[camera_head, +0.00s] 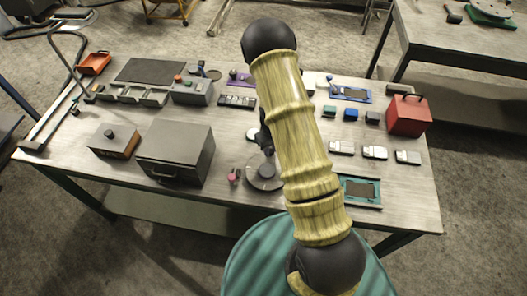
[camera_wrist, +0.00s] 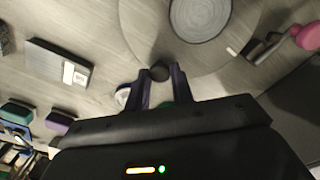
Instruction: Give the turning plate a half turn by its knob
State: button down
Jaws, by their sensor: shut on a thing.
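The turning plate (camera_head: 255,181) is a round grey disc with a raised hub in its middle, on the workbench near the front edge. In the wrist view the plate (camera_wrist: 148,28) fills the top middle, with its pale round hub (camera_wrist: 200,17) at the top. The dark round knob (camera_wrist: 160,72) stands near the plate's rim. My gripper (camera_wrist: 162,77) has its two dark fingers on either side of the knob, shut on it. In the head view my gripper (camera_head: 266,143) is at the far side of the plate, partly hidden by my arm.
A pink-topped item (camera_head: 233,175) stands close left of the plate. A large grey box (camera_head: 175,152) is further left. A teal-framed tray (camera_head: 360,191), several small blocks and a red box (camera_head: 407,115) lie to the right. A white mark (camera_wrist: 232,51) shows near the plate's rim.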

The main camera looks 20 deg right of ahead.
dwell(0.4)
jog(key=c, duration=1.2)
grip_release()
jog(key=shift+r, duration=0.1)
notch_tip(320, 180, up, 17)
jog(key=b, duration=0.3)
jog(key=shift+r, duration=0.15)
jog(key=shift+w, duration=0.2)
